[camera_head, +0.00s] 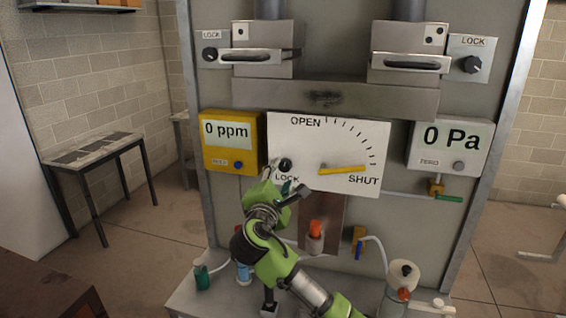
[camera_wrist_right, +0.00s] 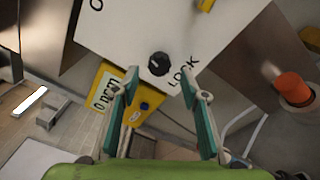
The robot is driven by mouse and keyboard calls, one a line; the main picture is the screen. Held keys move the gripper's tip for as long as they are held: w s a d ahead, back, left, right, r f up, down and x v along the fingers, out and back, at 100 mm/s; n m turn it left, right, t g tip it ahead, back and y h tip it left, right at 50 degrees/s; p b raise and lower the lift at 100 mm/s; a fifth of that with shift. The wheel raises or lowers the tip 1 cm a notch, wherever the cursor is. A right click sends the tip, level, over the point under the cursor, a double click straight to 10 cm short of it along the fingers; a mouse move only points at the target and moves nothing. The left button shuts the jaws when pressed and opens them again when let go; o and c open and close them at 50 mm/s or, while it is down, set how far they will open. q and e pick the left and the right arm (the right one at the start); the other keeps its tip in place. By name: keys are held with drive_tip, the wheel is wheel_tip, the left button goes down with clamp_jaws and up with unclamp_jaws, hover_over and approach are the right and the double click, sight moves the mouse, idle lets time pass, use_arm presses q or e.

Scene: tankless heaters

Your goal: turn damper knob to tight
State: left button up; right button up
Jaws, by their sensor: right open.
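The black damper knob (camera_head: 285,165) sits on the white dial panel (camera_head: 295,143), just above the printed word LOCK. It also shows in the right wrist view (camera_wrist_right: 159,64), with a pale mark on its face. The yellow pointer (camera_head: 342,170) on the panel points right, near SHUT. My right gripper (camera_head: 279,181) is just below and in front of the knob. In the right wrist view its two teal-padded fingers (camera_wrist_right: 159,80) are apart with nothing between them, and the knob lies just beyond the tips. My left gripper is not in view.
A yellow 0 ppm meter (camera_head: 213,158) is left of the panel and a 0 Pa gauge (camera_head: 445,163) right. Two more LOCK knobs, left (camera_head: 209,54) and right (camera_head: 470,65), are higher up. An orange-topped part (camera_head: 316,229) and a white cylinder (camera_head: 402,277) stand below.

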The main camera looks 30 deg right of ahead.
sight(284, 168)
drive_tip(key=p+x, duration=0.1)
drive_tip(key=x, duration=0.4)
drive_tip(key=shift+a, duration=0.1)
drive_tip(key=c, duration=1.1)
